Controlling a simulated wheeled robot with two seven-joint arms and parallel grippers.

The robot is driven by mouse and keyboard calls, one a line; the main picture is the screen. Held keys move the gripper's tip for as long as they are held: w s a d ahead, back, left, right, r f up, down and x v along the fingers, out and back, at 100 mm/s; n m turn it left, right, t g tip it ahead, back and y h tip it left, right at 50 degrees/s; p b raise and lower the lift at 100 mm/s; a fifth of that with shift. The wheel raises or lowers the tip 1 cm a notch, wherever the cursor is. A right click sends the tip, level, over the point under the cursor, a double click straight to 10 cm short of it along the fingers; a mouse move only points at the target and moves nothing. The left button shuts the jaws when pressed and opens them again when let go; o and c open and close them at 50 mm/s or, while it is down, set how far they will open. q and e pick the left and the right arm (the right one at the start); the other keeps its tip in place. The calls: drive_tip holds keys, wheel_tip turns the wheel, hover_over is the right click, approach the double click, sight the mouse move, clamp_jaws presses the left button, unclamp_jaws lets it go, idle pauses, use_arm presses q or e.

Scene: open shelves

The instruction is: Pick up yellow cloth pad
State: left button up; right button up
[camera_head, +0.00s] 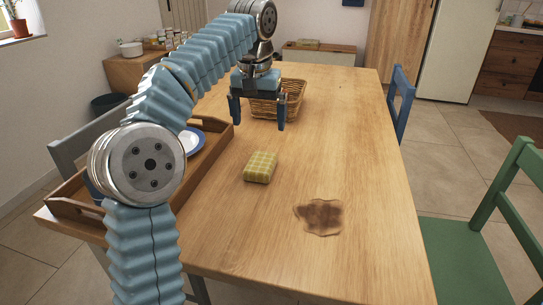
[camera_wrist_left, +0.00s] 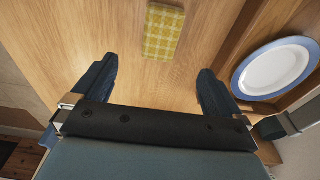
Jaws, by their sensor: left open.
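The yellow checked cloth pad (camera_head: 261,167) lies on the wooden table, left of a brown stain. My left gripper (camera_head: 259,126) is open and empty above the table, farther back than the pad, with its fingers pointing down. In the left wrist view the pad (camera_wrist_left: 164,32) lies beyond the open fingertips (camera_wrist_left: 158,78), near the top of the picture and roughly centred between them. Nothing is between the fingers. My right gripper is in neither view.
A wooden tray (camera_head: 77,209) with a blue-rimmed plate (camera_head: 191,141) stands left of the pad. A wicker basket (camera_head: 292,103) stands behind my left gripper. A brown stain (camera_head: 320,216) marks the table (camera_head: 345,130). The table's right side is otherwise clear. Blue and green chairs stand at right.

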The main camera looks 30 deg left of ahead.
use_arm(q)
drive_tip(key=b, duration=0.2)
hover_over(261, 162)
drive_tip(key=f, duration=0.7)
drive_tip(key=shift+s+d+f, duration=0.15)
drive_tip(key=shift+s+f, duration=0.15)
drive_tip(key=shift+f, duration=0.05)
drive_tip(key=f, duration=0.4)
drive_tip(key=f+b, duration=0.1)
drive_tip(key=shift+w+a+f, duration=0.2)
drive_tip(key=shift+w+f, duration=0.05)
drive_tip(key=shift+f, duration=0.15)
drive_tip(key=shift+c, duration=0.2)
drive_tip(key=c, duration=1)
